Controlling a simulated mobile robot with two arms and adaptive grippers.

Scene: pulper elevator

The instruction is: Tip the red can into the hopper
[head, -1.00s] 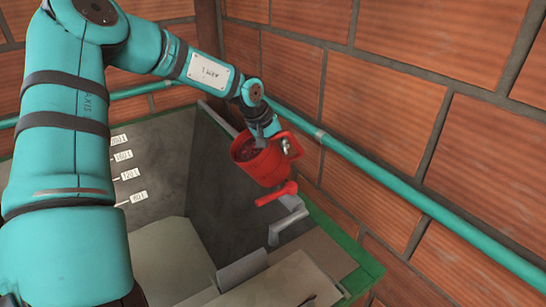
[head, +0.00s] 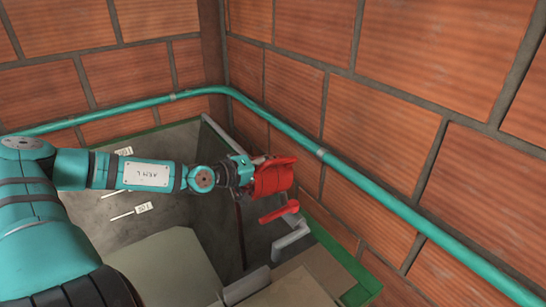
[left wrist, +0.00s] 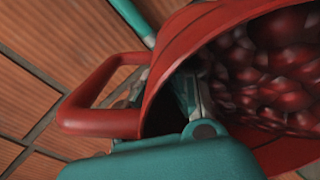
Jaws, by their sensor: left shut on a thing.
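The red can (head: 274,176) hangs in the air in the head view, tilted well over onto its side, above the right part of a grey walled tank (head: 165,222) with level labels, which looks like the hopper. My left gripper (head: 243,170) is shut on the can. In the left wrist view the can (left wrist: 190,50) shows its rim, its loop handle at left, and dark red round fruit (left wrist: 265,70) inside. The gripper fingers (left wrist: 192,95) are at the can's wall near the handle, partly hidden. My right gripper is not in view.
A red lever (head: 280,212) and a grey bent pipe (head: 292,235) stand just below and right of the can. A teal pipe (head: 380,198) runs along the brick walls behind. A green edge (head: 335,255) borders the tank at right.

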